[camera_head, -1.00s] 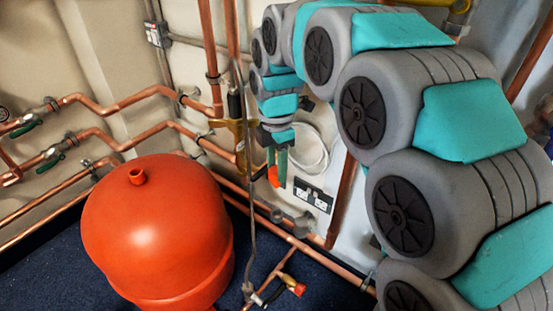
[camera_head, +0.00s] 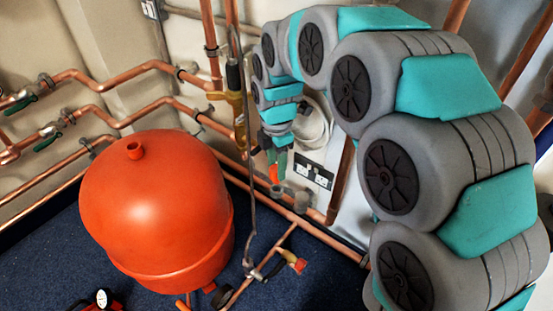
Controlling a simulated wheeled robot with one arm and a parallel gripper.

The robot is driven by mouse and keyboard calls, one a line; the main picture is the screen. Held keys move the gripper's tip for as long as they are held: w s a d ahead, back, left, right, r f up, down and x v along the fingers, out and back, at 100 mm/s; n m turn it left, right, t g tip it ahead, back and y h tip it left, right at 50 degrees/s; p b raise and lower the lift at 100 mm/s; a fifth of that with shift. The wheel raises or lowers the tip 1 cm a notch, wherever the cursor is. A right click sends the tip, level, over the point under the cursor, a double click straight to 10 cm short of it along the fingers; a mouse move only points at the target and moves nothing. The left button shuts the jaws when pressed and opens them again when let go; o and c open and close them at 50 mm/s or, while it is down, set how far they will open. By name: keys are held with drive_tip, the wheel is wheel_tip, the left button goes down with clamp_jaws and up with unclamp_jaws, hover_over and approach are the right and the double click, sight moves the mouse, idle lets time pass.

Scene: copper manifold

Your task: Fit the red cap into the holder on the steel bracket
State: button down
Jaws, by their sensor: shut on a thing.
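My gripper (camera_head: 277,166) hangs at the end of my arm near the middle of the view, green fingers pointing down. It is shut on the red cap (camera_head: 273,174), a small orange-red piece showing at the fingertips. A small grey fitting (camera_head: 277,192) is just below the cap in the picture, and a second one (camera_head: 302,203) is to its right. I cannot tell whether either is the holder on the steel bracket. The gap in depth between cap and fittings is also unclear.
A large red tank (camera_head: 155,215) stands at the left. Copper pipes (camera_head: 285,212) run along the wall behind the gripper. A valve with a red end (camera_head: 297,263) is low in front. A thin grey rod (camera_head: 252,190) stands left of the gripper.

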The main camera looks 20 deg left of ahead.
drive_tip(key=shift+f, duration=0.3)
drive_tip(key=shift+f, duration=0.2)
idle(0.3)
drive_tip(key=shift+f+b, duration=0.3)
drive_tip(key=shift+f, duration=0.95)
drive_tip(key=shift+f, duration=0.75)
idle(0.6)
drive_tip(key=shift+c, duration=1.5)
unclamp_jaws()
drive_tip(key=shift+r, duration=0.1)
